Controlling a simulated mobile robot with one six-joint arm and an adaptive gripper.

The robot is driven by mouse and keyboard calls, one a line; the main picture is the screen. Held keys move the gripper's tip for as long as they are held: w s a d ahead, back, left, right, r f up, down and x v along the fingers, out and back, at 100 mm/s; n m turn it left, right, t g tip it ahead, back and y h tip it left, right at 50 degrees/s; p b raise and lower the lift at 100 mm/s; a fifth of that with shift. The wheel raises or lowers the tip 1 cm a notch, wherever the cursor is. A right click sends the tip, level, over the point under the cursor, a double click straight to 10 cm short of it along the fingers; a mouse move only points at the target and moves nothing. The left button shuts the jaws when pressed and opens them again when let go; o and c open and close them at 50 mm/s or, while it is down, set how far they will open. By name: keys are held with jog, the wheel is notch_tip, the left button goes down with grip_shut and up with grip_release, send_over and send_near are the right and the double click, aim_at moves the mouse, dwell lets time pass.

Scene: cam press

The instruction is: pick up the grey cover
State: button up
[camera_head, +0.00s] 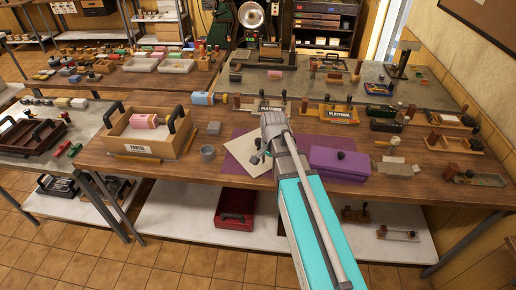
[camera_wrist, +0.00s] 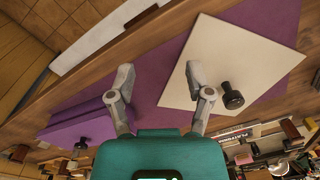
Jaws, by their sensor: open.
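A pale, off-white to light grey square plate with a black knob (camera_head: 238,150) lies on a purple mat, and is the likeliest grey cover. It also shows in the wrist view (camera_wrist: 225,55), with its knob (camera_wrist: 232,96) standing up near one edge. My gripper (camera_wrist: 158,72) is open and empty above the mat. Its right finger overlaps the plate's near corner in the wrist view, beside the knob; contact cannot be told. In the head view my arm hides part of the plate's right side.
A purple box with a black knob (camera_head: 340,163) stands right of my arm. A grey cup (camera_head: 208,153) and a small grey block (camera_head: 214,128) stand left of the plate. A wooden tray (camera_head: 128,145) with tall black handles is further left. Labelled holders crowd behind.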

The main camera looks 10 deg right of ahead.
aim_at(259, 146)
jog(key=w+r+m+p, duration=0.4)
jog(key=w+m, duration=1.3)
jog(key=w, duration=0.1)
jog(key=shift+d+r+t+y, duration=0.2)
jog(key=shift+d+t+y, duration=0.1)
jog(key=shift+d+t, duration=0.15)
jog(key=shift+w+f, duration=0.1)
jog(key=f+b, duration=0.2)
jog(key=b, duration=0.1)
jog(key=f+b, duration=0.2)
jog(key=f, duration=0.1)
jog(key=f+b, duration=0.3)
jog(key=shift+w+a+f+b, duration=0.2)
jog(key=shift+w+a+b, duration=0.1)
jog(key=shift+a+b, duration=0.05)
jog(key=shift+w+a+f+b, duration=0.15)
jog(key=shift+f+b, duration=1.15)
jog(key=shift+w+a+f+b, duration=0.1)
jog(key=shift+w+f+b, duration=0.05)
jog(key=shift+f+b, duration=1.1)
grip_shut()
